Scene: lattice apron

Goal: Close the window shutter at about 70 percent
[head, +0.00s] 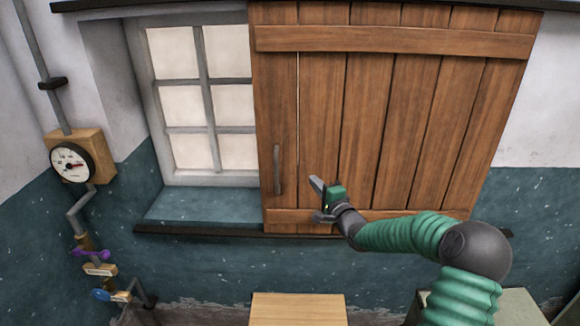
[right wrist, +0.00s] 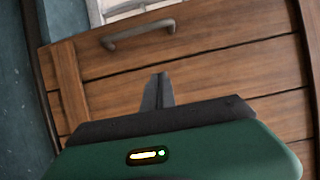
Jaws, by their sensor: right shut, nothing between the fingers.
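The window shutter (head: 390,120) is a wide panel of brown vertical planks with cross battens. It covers the right part of the window (head: 205,100), and the left panes are uncovered. A grey upright bar handle (head: 277,170) sits near the shutter's left edge; the handle also shows in the right wrist view (right wrist: 138,34). My right gripper (head: 318,198) is in front of the lower shutter, to the right of and a little below the handle, apart from it. Its fingers (right wrist: 158,92) are together and empty. My left gripper is not in view.
A dark rail (head: 200,230) runs under the shutter and sill. A round gauge (head: 72,162) and pipes with purple and blue valve handles are on the left wall. A wooden surface (head: 298,308) stands below, at the bottom middle.

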